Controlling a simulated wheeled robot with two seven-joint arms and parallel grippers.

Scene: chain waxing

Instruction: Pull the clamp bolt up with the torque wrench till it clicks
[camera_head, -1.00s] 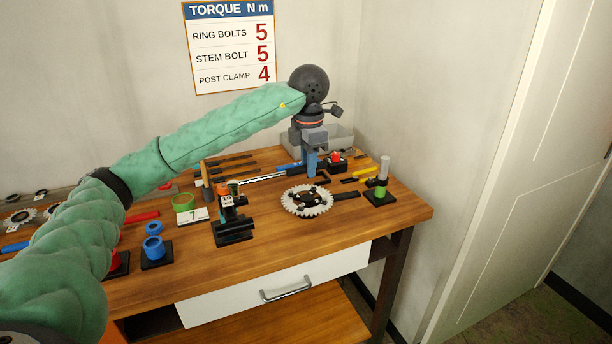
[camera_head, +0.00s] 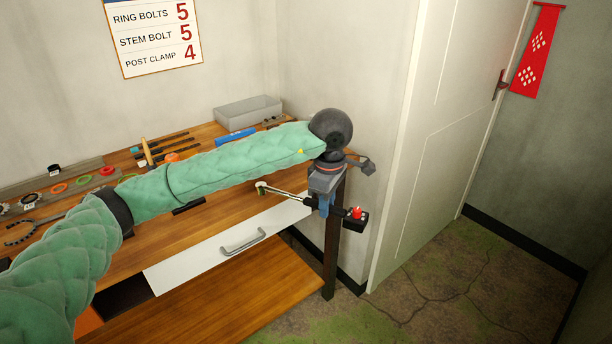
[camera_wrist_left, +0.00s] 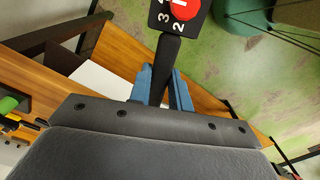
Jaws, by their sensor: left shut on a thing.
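My left gripper (camera_head: 324,203) is shut on the torque wrench. The wrench has a black handle (camera_wrist_left: 172,56) between my blue fingers and a black end block with a red knob (camera_head: 356,214) and printed digits. Its thin shaft (camera_head: 285,193) points left to a pale and green end (camera_head: 262,187). The wrench is held in the air by the bench's front right corner. A green upright post on a black base (camera_wrist_left: 12,103) shows in part at the left of the wrist view. My arm hides that area in the head view. I cannot make out the clamp bolt.
The wooden bench (camera_head: 232,208) has a white drawer (camera_head: 200,258) below. A grey bin (camera_head: 247,112) and several tools lie at the back. A wall and a pale door (camera_head: 450,120) stand to the right. The floor (camera_head: 450,300) in front is clear.

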